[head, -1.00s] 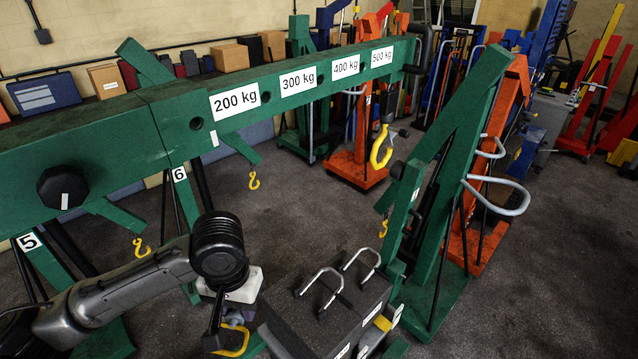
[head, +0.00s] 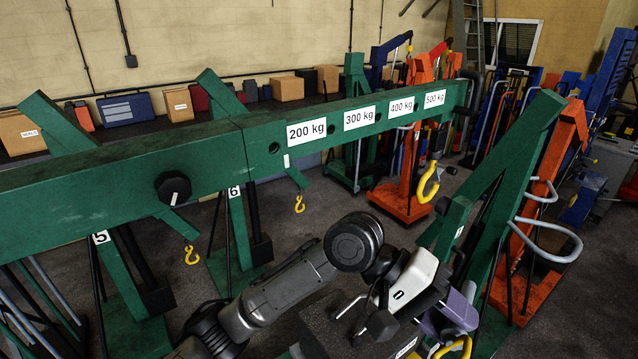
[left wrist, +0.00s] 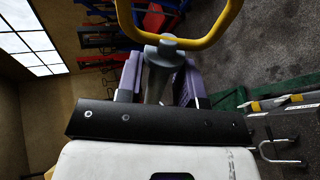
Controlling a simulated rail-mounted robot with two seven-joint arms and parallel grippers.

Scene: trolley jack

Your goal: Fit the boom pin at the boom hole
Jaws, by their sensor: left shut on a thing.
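The boom pin, a grey pin (left wrist: 158,75) with a yellow ring handle, is held between the purple fingers of my left gripper (left wrist: 160,85) in the left wrist view. In the head view my left gripper (head: 452,318) is at the lower right, with the yellow ring (head: 455,349) below it, cut by the frame edge. The green boom (head: 235,140) crosses the head view above and behind my left arm. A dark boom hole (head: 274,148) shows left of the 200 kg label; other holes sit by the other labels. The pin is apart from the boom. My right gripper is not in view.
A yellow hook (head: 428,182) hangs from the boom's far end. A dark weight block (head: 335,325) with a metal handle is below my left arm. A green crane leg (head: 510,170) rises at the right. A black knob (head: 173,188) is on the boom's side.

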